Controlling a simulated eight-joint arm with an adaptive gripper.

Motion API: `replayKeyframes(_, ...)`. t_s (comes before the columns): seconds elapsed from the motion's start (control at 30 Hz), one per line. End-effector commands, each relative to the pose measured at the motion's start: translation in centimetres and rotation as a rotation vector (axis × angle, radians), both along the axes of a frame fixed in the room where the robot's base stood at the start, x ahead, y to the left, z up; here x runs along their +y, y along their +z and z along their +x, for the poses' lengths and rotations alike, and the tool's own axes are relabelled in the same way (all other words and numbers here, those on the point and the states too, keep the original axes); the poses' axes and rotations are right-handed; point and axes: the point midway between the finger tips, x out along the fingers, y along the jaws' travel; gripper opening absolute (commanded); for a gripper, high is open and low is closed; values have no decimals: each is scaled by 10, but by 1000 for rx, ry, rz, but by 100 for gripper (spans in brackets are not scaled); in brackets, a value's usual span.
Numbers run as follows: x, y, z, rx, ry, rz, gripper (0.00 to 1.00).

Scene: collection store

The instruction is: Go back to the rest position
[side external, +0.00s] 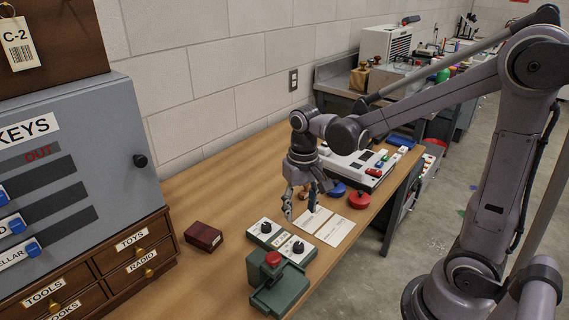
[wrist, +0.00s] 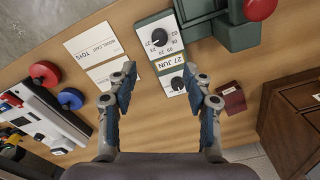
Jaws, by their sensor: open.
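My gripper (side external: 304,202) is open and empty. It hangs above the wooden table, pointing down, behind a date stamp block with black knobs (side external: 270,234). In the wrist view my two fingers (wrist: 166,92) stand apart, with the date block (wrist: 160,50) beyond them, reading "27 JUN" on a label. White cards (side external: 327,226) lie on the table to the right of the block; one reads "TOYS" in the wrist view (wrist: 88,42).
A green press with a red knob (side external: 278,284) stands at the front. A dark red box (side external: 203,236) lies left. A grey key cabinet (side external: 80,150) stands over labelled drawers (side external: 95,265). Red (side external: 359,200) and blue (side external: 337,188) round pieces sit near a white device (side external: 362,168). Table is clear along the wall.

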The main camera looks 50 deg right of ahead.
Motion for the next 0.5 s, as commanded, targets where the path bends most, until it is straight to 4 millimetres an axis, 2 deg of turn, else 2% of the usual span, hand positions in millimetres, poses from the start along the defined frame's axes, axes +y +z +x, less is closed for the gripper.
replayKeyframes(0.5, 13, 50, -40, -351, 228, -52, 51)
